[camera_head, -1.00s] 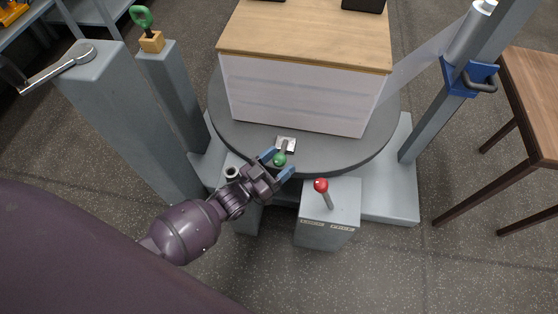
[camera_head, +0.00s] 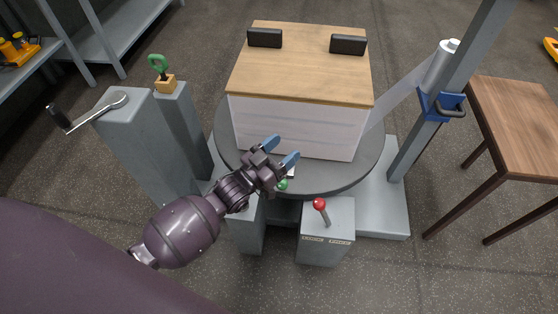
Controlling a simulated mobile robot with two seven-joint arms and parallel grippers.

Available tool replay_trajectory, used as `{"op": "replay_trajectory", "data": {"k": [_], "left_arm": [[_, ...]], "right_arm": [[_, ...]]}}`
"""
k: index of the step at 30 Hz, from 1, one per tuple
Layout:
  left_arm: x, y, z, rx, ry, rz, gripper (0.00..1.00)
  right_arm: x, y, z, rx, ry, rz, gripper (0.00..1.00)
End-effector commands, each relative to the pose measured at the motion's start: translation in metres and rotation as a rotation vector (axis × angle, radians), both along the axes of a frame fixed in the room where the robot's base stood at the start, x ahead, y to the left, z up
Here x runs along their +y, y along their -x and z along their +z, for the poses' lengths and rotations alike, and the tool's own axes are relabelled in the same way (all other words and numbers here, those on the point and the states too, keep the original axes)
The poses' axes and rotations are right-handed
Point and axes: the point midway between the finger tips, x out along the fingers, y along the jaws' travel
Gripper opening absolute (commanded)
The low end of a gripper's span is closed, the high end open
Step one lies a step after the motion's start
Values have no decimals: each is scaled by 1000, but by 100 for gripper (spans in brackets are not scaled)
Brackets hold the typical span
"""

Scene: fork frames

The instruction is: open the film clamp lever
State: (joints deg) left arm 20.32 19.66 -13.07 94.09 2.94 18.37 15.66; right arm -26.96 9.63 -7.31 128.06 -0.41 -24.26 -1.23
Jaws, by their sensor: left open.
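A small lever with a green ball knob (camera_head: 283,184) sits at the front edge of the round grey turntable (camera_head: 345,180); it looks like the film clamp lever. Its pale base plate (camera_head: 291,173) is mostly hidden behind my gripper. My left gripper (camera_head: 280,152) is open and empty, its two blue fingertips apart. It shows above the knob in the picture, over the turntable's front part and in front of the wrapped load (camera_head: 300,125). The knob is not between the fingers. My right gripper is not in view.
A red-knobbed lever (camera_head: 320,204) stands on a grey box right of the green knob. A grey post with a crank (camera_head: 120,100) and one with a green handle (camera_head: 158,65) stand left. A film roll (camera_head: 440,65) is on the right column, with film stretching to the load.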

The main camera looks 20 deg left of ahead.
Motion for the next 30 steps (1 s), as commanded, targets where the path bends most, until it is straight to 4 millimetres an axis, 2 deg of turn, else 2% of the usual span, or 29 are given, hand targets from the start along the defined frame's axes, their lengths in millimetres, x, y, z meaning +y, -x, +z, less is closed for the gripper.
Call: {"op": "replay_trajectory", "data": {"k": [1, 5, 11, 24, 27, 30], "left_arm": [[0, -1, 10, -5, -1, 0, 64], [0, 0, 18, -1, -1, -1, 64], [0, 1, 19, 5, -1, 0, 64], [0, 1, 19, 5, -1, 2, 64], [3, 8, 22, 18, -9, 12, 64], [9, 25, 26, 55, -28, 42, 64]], "right_arm": [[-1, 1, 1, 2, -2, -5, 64], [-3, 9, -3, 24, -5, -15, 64], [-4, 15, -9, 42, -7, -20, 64], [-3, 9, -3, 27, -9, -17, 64], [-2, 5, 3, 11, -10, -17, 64], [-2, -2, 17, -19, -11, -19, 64]]}}
